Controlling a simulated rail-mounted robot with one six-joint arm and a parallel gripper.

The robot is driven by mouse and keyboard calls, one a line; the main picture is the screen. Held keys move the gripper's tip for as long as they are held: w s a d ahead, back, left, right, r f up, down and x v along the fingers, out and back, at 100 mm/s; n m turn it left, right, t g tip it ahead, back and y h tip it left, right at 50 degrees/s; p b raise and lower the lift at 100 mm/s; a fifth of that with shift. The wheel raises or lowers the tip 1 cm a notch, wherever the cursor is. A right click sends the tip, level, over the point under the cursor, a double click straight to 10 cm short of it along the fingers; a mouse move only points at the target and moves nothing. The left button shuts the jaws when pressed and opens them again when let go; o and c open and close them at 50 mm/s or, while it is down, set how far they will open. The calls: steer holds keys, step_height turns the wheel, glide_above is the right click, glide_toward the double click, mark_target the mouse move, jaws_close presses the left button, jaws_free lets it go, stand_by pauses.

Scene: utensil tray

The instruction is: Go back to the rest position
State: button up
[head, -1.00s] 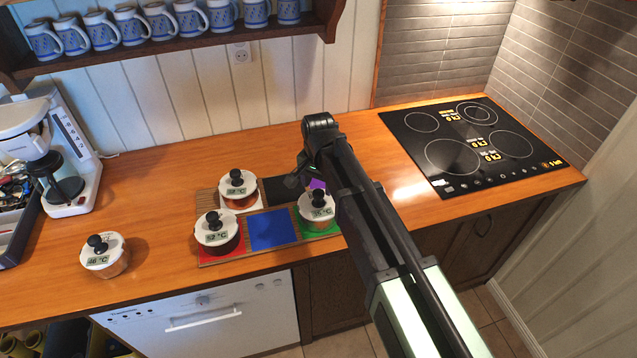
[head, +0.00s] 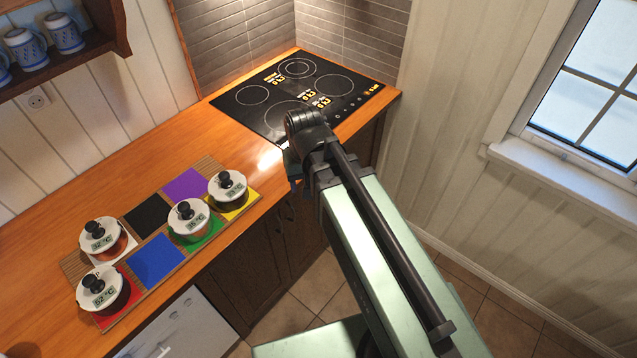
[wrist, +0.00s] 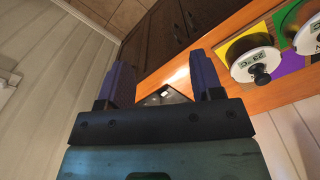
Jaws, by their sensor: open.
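My gripper (wrist: 163,78) is open and empty in the wrist view, its two dark blue fingers apart. In the head view my arm mostly hides it; a bluish part shows over the counter's front edge, left of the elbow. Several glass pots with white lids and black knobs stand on a coloured board. One is on the white square (head: 102,238), one on red (head: 102,291), one on green (head: 188,222) and one on yellow (head: 228,189). The yellow-square pot also shows in the wrist view (wrist: 250,66), apart from my fingers.
The wooden board's blue (head: 155,262), black (head: 148,216) and purple (head: 186,184) squares are empty. A black hob (head: 275,95) lies at the counter's far end. A shelf with blue mugs (head: 63,33) hangs upper left. A window (head: 600,100) is at right.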

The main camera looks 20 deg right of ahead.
steer(key=s+d, duration=0.3)
steer(key=d, duration=0.1)
step_height(320, 180, down, 9)
steer(key=b, duration=0.9)
steer(key=shift+a, duration=0.35)
steer(key=shift+f, duration=0.1)
